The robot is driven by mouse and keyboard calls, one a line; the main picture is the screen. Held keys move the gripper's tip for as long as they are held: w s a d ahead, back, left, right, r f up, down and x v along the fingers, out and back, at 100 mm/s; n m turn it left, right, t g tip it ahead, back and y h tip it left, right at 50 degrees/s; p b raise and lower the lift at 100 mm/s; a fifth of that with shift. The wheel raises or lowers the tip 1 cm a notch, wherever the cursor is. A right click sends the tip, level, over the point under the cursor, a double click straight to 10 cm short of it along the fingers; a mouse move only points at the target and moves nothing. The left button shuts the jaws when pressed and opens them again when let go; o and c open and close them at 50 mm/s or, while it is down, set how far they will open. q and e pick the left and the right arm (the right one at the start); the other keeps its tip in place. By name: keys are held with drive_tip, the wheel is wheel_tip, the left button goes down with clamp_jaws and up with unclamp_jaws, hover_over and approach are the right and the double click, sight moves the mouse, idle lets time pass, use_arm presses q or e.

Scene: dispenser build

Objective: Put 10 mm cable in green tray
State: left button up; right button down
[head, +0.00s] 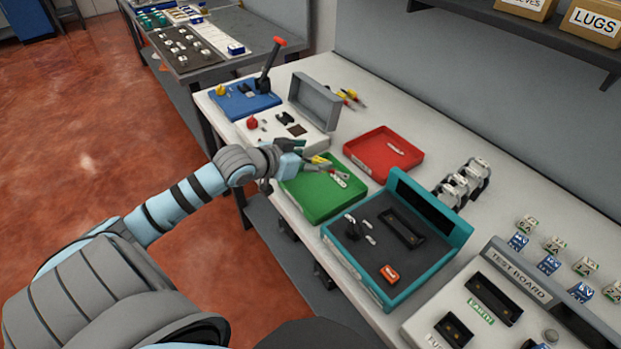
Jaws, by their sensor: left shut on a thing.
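The green tray (318,206) stands on the white bench near its front edge, between the red tray and a teal-rimmed tray. My left gripper (318,163) reaches in from the left over the back part of the green tray. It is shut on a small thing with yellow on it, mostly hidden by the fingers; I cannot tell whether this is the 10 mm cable. A small pale piece (340,179) shows by the tray's right side, close to the gripper. My right gripper is not in view.
The red tray (378,140) holds a pale piece. The teal tray (463,228) holds small parts and an orange piece (389,274). A grey open-lidded box (316,101) and a blue base with a red-tipped lever (240,104) stand behind. A test board (480,320) is at right.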

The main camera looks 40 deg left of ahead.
sight(310, 186)
use_arm(q)
wheel_tip(310, 186, down, 7)
drive_tip(key=shift+r+b, duration=0.1)
drive_tip(key=shift+b, duration=0.7)
drive_tip(key=o, duration=1.1)
